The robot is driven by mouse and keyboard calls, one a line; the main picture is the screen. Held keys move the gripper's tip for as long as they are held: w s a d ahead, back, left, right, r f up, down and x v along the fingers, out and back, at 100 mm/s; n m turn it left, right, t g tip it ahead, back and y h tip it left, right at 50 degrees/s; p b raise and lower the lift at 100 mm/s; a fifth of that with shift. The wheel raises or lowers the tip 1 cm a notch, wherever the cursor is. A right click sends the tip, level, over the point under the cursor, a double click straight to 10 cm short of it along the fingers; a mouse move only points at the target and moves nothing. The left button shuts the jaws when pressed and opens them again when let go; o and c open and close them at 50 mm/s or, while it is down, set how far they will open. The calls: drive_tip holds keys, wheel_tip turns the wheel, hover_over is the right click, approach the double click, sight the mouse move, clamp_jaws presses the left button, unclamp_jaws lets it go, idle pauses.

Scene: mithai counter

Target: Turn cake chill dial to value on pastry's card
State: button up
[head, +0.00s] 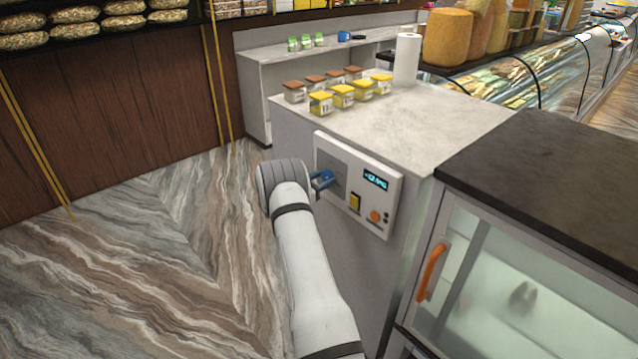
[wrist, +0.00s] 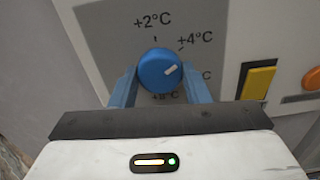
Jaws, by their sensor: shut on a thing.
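The blue dial (wrist: 160,71) sits on a grey plate in the wrist view. Its white mark points right and slightly up, between the +4°C label and a partly hidden label below it. A +2°C label is above, and +8°C shows below, partly covered. My gripper (wrist: 160,82) is shut on the dial, one blue finger on each side. In the head view my gripper (head: 322,180) reaches the control panel (head: 338,150), and my arm hides most of the dial. The lit display (head: 376,179) is too small to read surely. I cannot make out a pastry card.
A yellow switch (head: 354,202) and an orange button (head: 375,216) are on the panel right of the dial. Several small jars (head: 343,96) and a paper roll (head: 407,58) stand on the counter above. A glass-fronted cabinet (head: 530,290) with an orange handle (head: 432,271) stands right.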

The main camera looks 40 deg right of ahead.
drive_tip(key=shift+d+m+b, duration=0.2)
drive_tip(key=shift+m+b, duration=0.2)
drive_tip(key=shift+b, duration=0.55)
drive_tip(key=m+b, duration=0.1)
drive_tip(key=b, duration=0.3)
drive_tip(key=shift+f+m+b, duration=0.35)
drive_tip(key=shift+m+b, duration=0.05)
drive_tip(key=m+b, duration=0.2)
drive_tip(key=b, duration=0.3)
drive_tip(key=shift+b, duration=0.3)
drive_tip(key=m+b, duration=0.4)
drive_tip(key=b, duration=0.5)
drive_tip(key=m+b, duration=0.4)
drive_tip(key=b, duration=0.3)
drive_tip(key=m+b, duration=0.5)
drive_tip(key=b, duration=0.5)
drive_tip(key=shift+r, duration=0.2)
drive_tip(key=m+b, duration=0.1)
drive_tip(key=b, duration=0.1)
drive_tip(key=m+b, duration=0.2)
drive_tip(key=shift+a+r+m, duration=0.1)
drive_tip(key=shift+r+m, duration=0.1)
drive_tip(key=shift+m, duration=0.1)
drive_tip(key=shift+r+m+b, duration=0.25)
drive_tip(key=shift+m+b, duration=0.75)
drive_tip(key=shift+b, duration=0.15)
drive_tip(key=shift+r, duration=0.1)
